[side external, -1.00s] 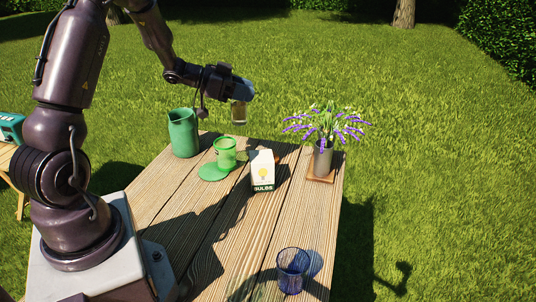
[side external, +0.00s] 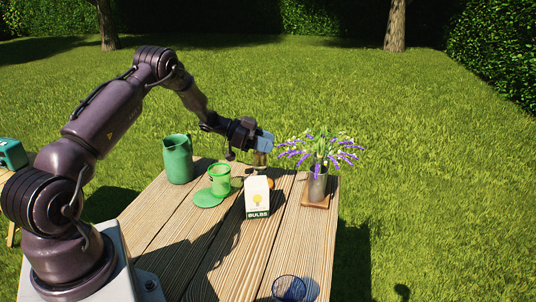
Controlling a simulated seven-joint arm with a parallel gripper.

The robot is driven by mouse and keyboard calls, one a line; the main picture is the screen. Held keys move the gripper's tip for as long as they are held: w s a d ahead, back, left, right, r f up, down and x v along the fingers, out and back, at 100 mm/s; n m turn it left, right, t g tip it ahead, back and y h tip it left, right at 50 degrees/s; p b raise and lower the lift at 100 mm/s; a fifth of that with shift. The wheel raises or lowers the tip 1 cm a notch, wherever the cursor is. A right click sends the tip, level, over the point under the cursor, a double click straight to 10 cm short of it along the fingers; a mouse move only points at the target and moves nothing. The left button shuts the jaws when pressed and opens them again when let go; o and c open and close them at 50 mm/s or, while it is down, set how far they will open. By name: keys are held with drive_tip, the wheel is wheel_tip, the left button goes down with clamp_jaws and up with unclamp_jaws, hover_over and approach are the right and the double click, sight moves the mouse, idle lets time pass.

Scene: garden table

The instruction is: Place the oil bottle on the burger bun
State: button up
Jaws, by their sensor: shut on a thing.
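My gripper (side external: 264,145) is at the end of my outstretched arm, above the far part of the table. It is shut on the oil bottle (side external: 259,158), a small brownish, glassy shape hanging under the fingers. Its lower end is above the carton, and I cannot tell its exact height over the table. A small orange-brown edge, likely the burger bun (side external: 271,184), shows behind the right side of the bulbs carton. Most of it is hidden by that carton.
The white bulbs carton (side external: 258,197) stands in front of the bun. A flower vase (side external: 317,184) on a wooden coaster is to the right. A blue glass (side external: 289,289) is near.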

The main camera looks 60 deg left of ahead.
drive_tip(key=shift+w+a+f, duration=0.1)
drive_tip(key=shift+w+f, duration=0.05)
drive_tip(key=shift+f, duration=0.55)
drive_tip(key=shift+w+a+f, duration=0.1)
drive_tip(key=shift+w+f, duration=0.1)
drive_tip(key=shift+f, duration=0.55)
drive_tip(key=shift+w+a+f, duration=0.1)
drive_tip(key=shift+w+f, duration=0.05)
drive_tip(key=shift+f, duration=0.55)
drive_tip(key=shift+f, duration=0.2)
drive_tip(key=o, duration=1)
drive_tip(key=shift+c, duration=0.2)
